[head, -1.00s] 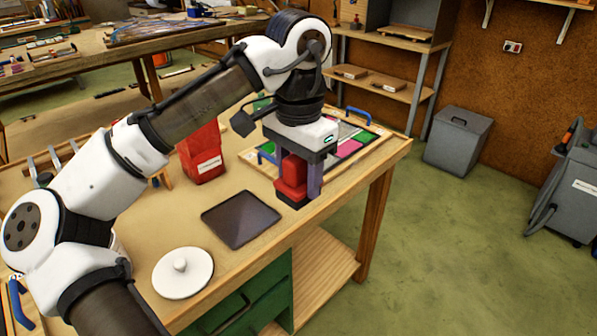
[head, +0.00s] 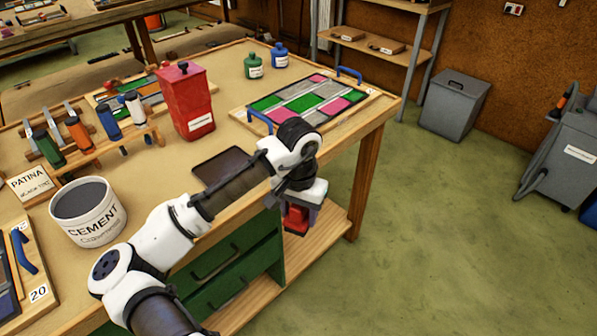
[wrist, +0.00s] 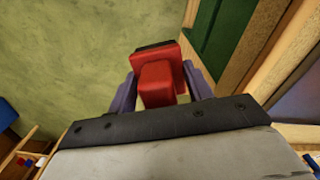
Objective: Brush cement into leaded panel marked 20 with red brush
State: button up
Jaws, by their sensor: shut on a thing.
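My gripper (head: 302,212) is shut on the red brush (head: 295,220). In the wrist view, the brush (wrist: 160,88) sits between the two purple fingers, its dark end pointing away. The gripper is out past the bench's front edge, apart from the panels and cement. The panel marked 20 (head: 45,308) is at the lower left of the head view, cut off by the picture edge; its wooden board, number and blue handle show. The white cement tub (head: 98,236) stands behind it, without a lid on, grey inside.
A second panel with green and pink panes (head: 300,102) lies at the bench's right end. A red canister (head: 187,110), a rack of coloured tools (head: 85,140), two bottles (head: 254,66) and a dark tray (head: 210,168) stand on the bench.

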jog(key=w+f+n, duration=0.2)
jog(key=f, duration=1.1)
jog(key=w+f+n, duration=0.2)
jog(key=f, duration=1.1)
jog(key=shift+f+n, duration=0.3)
jog(key=shift+f, duration=0.05)
